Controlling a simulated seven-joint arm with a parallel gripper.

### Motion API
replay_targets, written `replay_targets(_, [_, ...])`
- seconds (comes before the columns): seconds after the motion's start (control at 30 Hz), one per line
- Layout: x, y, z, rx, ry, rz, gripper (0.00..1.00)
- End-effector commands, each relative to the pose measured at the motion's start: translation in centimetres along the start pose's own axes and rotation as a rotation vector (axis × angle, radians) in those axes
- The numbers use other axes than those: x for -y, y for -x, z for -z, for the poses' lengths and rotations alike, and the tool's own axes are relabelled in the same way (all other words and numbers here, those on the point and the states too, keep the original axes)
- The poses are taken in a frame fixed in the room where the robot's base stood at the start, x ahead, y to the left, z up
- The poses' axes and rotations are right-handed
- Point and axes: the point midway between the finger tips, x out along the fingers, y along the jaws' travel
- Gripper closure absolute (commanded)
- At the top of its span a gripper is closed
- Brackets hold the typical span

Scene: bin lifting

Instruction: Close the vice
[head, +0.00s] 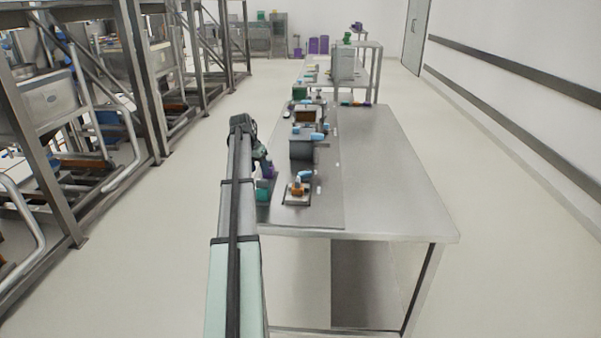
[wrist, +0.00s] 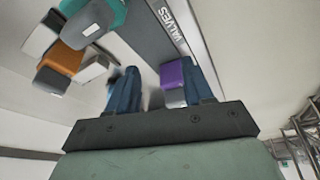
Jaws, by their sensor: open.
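My gripper (wrist: 157,72) is open in the wrist view, with its two blue fingers spread apart. A purple block with a grey end (wrist: 173,78) shows beside the inner side of the right finger; I cannot tell whether they touch. In the head view my gripper (head: 264,160) is at the left edge of the table, partly behind my arm. I cannot tell for sure which item is the vice. An orange and blue device on a dark base (head: 297,190) sits near the table's front; an orange and dark piece (wrist: 58,62) shows left of my fingers in the wrist view.
A dark grey box with blue parts (head: 302,150) stands behind the orange device. A teal block (head: 263,192) is beside my arm. More fixtures line the table's left side. The table's right half (head: 385,170) is clear. Steel racks (head: 60,130) stand to the left.

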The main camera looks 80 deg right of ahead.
Motion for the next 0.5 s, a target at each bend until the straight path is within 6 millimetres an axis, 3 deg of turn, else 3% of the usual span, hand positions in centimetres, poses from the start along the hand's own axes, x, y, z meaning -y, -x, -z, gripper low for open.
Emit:
replay_targets(0.27, [-5.9, 2.1, 5.8, -0.033, -0.026, -0.034, 0.49])
replay_targets(0.5, [-8.1, 3.2, 7.8, -0.036, 0.168, -0.063, 0.49])
